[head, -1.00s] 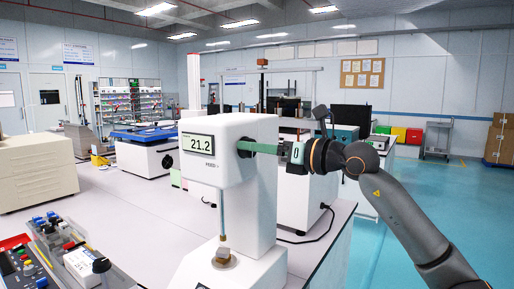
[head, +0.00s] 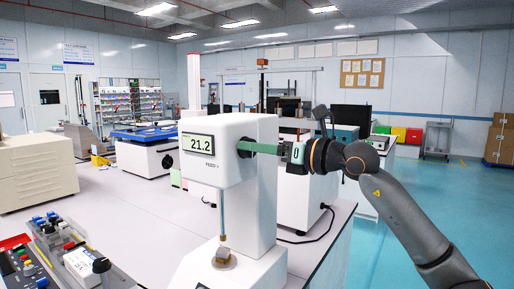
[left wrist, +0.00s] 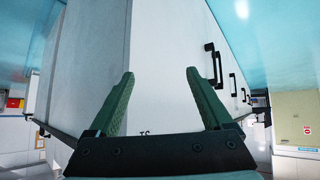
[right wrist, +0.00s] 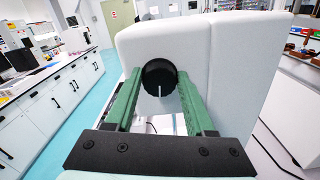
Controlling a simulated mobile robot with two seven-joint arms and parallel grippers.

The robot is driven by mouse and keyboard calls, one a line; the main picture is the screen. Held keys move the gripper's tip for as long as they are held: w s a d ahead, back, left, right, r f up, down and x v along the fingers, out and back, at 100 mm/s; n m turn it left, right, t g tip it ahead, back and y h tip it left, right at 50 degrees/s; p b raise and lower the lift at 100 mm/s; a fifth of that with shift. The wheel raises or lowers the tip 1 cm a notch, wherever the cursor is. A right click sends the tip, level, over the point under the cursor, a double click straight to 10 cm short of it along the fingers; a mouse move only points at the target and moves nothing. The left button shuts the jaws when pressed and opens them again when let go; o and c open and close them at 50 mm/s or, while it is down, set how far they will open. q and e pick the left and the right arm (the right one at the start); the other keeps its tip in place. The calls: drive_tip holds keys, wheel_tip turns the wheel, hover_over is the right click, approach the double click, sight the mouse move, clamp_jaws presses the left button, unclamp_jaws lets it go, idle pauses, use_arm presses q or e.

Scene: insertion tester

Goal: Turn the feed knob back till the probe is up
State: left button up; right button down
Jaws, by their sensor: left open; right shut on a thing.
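The white tester (head: 250,200) stands on the bench, its display (head: 198,143) reading 21.2 above the word FEED. The thin probe (head: 222,212) hangs from its head. Its tip meets or nearly meets the small block on the base (head: 223,258); I cannot tell which. The black feed knob (right wrist: 159,76) is on the tester's side, with a white mark pointing down in the right wrist view. My right gripper (head: 250,148) is shut on the knob, one green finger at each side (right wrist: 159,92). My left gripper (left wrist: 160,82) is open and empty, seen only in its wrist view.
A cable (head: 318,228) runs along the bench right of the tester. The bench between tray and tester is mostly clear.

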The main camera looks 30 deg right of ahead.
idle(0.6)
drive_tip(key=shift+c, duration=1.3)
unclamp_jaws()
use_arm(q)
drive_tip(key=shift+f, duration=0.1)
use_arm(e)
drive_tip(key=shift+s, duration=0.1)
use_arm(q)
drive_tip(key=shift+m+h, duration=0.3)
drive_tip(key=f+b, duration=0.1)
drive_tip(key=b, duration=0.1)
drive_tip(key=d+f+b, duration=0.1)
drive_tip(key=f+b, duration=0.1)
drive_tip(key=b, duration=0.1)
drive_tip(key=d+f+b, duration=0.1)
drive_tip(key=f+b, duration=0.1)
drive_tip(key=b, duration=0.1)
drive_tip(key=shift+w, duration=0.4)
use_arm(e)
drive_tip(key=v, duration=1.2)
drive_tip(key=shift+s, duration=0.15)
